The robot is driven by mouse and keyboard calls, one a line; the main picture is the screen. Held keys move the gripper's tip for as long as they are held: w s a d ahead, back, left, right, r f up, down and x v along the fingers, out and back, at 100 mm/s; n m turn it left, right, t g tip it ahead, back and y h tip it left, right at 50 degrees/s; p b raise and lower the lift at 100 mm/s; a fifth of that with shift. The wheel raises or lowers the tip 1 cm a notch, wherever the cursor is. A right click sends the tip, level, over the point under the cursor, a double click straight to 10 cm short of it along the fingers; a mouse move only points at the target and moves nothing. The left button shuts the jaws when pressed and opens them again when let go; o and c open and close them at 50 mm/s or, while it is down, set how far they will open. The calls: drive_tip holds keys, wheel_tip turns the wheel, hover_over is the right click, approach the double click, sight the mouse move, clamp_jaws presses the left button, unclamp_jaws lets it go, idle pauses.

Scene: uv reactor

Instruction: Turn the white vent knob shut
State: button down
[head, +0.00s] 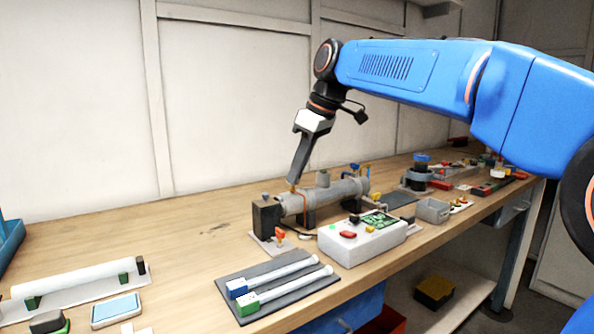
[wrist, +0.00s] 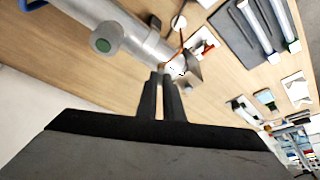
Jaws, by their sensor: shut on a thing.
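The grey metal reactor cylinder (head: 340,191) lies on the bench with a dark block (head: 266,214) at its left end. It also shows in the wrist view (wrist: 125,35), at the upper left. My gripper (head: 293,183) reaches down to the top of the cylinder's left end, next to a small brass-coloured fitting. In the wrist view my gripper (wrist: 160,76) has its two fingers close together, shut on the small vent knob at the cylinder's end. The knob is mostly hidden between the fingertips, and how far it is turned cannot be told.
A white control box (head: 362,243) stands in front of the cylinder. A dark mat (head: 300,296) with two white tubes lies nearer. A red-handled valve (head: 280,235) sits close by the dark block. The bench is clear behind and left of the reactor.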

drive_tip(key=m, duration=0.2)
drive_tip(key=m+t+h, duration=0.1)
drive_tip(key=m, duration=0.3)
drive_tip(key=shift+s+a+t+h, duration=0.2)
drive_tip(key=shift+s+t+h, duration=0.05)
drive_tip(key=shift+t+h, duration=0.15)
drive_tip(key=shift+m, duration=0.3)
drive_tip(key=c, duration=1.9)
unclamp_jaws()
drive_tip(key=shift+r, duration=0.1)
drive_tip(key=v, duration=1.7)
drive_tip(key=shift+s, duration=0.2)
